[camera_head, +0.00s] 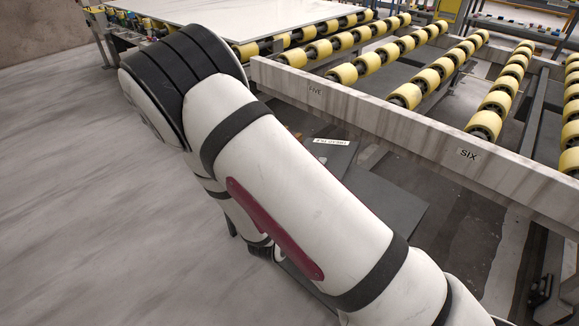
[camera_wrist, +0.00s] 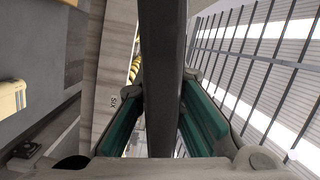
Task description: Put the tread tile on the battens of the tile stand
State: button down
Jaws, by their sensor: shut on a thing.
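In the wrist view my gripper (camera_wrist: 162,115) is shut on a dark slab seen edge-on, which I take to be the tread tile (camera_wrist: 162,50). It runs up through the picture between two teal-padded fingers. In the head view my arm crosses the middle, and the gripper cannot be made out. Behind the arm lie dark flat panels (camera_head: 385,196), one with a small white label (camera_head: 331,142) that reads upside down. I cannot tell whether they belong to the tile stand. No battens can be made out.
A pale stone beam marked FIVE and SIX (camera_head: 420,131) runs beside my arm, with rows of yellow rollers (camera_head: 407,95) behind it. A large pale slab (camera_head: 200,14) lies on rollers at the back. The grey floor (camera_head: 80,200) at left is clear.

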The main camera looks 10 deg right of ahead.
jog(key=w+a+f+m+g+h+b, duration=0.1)
jog(key=a+f+m+g+h+b, duration=0.15)
jog(key=f+b, duration=0.6)
jog(key=w+a+f+m+g+h+b, duration=0.15)
jog(key=f+m+b, duration=0.25)
jog(key=f+b, duration=0.45)
jog(key=shift+n+t+y, duration=0.25)
jog(key=shift+t+y, duration=0.05)
jog(key=w+d+f+b, duration=0.1)
jog(key=w+f, duration=0.1)
jog(key=w, duration=0.3)
jog(key=w+d+f+b, duration=0.1)
jog(key=w+f+b, duration=0.1)
jog(key=w, duration=0.3)
jog(key=w+d+f+b, duration=0.1)
jog(key=w+f+b, duration=0.1)
jog(key=w, duration=0.3)
jog(key=shift+s+f, duration=0.1)
jog(key=shift+f, duration=0.35)
